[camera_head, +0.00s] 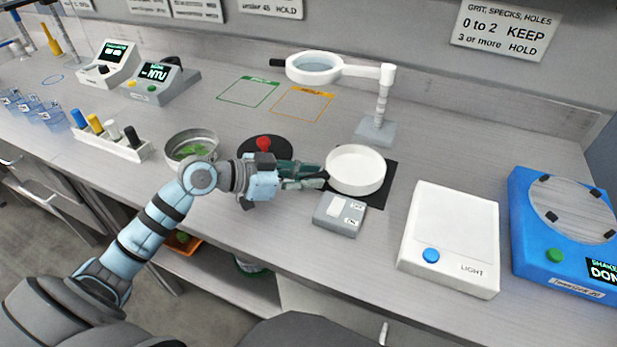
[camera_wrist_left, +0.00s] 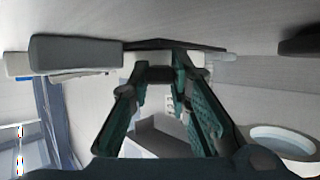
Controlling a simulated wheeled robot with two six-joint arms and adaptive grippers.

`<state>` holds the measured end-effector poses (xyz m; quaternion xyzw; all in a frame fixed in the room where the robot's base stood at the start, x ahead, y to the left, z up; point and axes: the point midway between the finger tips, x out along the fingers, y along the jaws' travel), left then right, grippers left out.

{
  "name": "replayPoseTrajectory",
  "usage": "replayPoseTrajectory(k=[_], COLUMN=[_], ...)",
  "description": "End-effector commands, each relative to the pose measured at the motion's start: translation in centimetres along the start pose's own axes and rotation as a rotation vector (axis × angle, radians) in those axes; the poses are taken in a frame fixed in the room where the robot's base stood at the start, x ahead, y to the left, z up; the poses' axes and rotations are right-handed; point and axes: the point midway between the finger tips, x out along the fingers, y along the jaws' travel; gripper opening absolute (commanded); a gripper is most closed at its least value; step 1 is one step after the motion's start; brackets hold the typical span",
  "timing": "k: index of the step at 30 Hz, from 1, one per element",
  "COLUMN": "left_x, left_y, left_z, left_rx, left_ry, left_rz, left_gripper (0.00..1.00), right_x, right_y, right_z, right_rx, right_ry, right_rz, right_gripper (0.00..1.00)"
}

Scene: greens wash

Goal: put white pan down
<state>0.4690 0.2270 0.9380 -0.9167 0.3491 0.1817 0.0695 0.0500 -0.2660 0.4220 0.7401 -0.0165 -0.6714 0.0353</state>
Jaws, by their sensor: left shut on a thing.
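The white pan (camera_head: 355,170) is a shallow round dish, upright, over the black square mat (camera_head: 378,197). It is on the mat or only just above it; I cannot tell which. My left gripper (camera_head: 318,180) reaches in from the left and is shut on the pan's left side. In the left wrist view the fingers (camera_wrist_left: 160,62) close on a pale edge, most likely the pan's, with the dark mat (camera_wrist_left: 200,45) behind. My right gripper is not in view.
A small grey box (camera_head: 340,214) sits close in front of the pan. A magnifier lamp (camera_head: 375,130) stands behind. A white light box (camera_head: 452,240) and blue shaker (camera_head: 560,245) are at right. A steel bowl (camera_head: 190,143) with greens and a black disc (camera_head: 266,148) are left.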

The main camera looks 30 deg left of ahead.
Motion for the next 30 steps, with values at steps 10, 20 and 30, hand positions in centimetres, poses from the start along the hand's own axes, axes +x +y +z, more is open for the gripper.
replayPoseTrajectory(k=[10, 20, 30], left_x=[0.1, -1.3, -7.0], left_y=[0.0, -0.1, 0.2], left_z=[0.2, 0.1, -0.6], left_rx=[0.0, 0.003, -0.004], left_ry=[0.0, -0.004, -0.009], left_rz=[0.0, -0.003, 0.008], left_gripper=[0.26, 0.26, 0.26], right_x=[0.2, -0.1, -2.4], right_y=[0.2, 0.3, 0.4], right_z=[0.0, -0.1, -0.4], right_rx=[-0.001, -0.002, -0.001], right_ry=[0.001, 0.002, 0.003], right_rz=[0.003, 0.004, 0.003], right_gripper=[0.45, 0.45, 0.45])
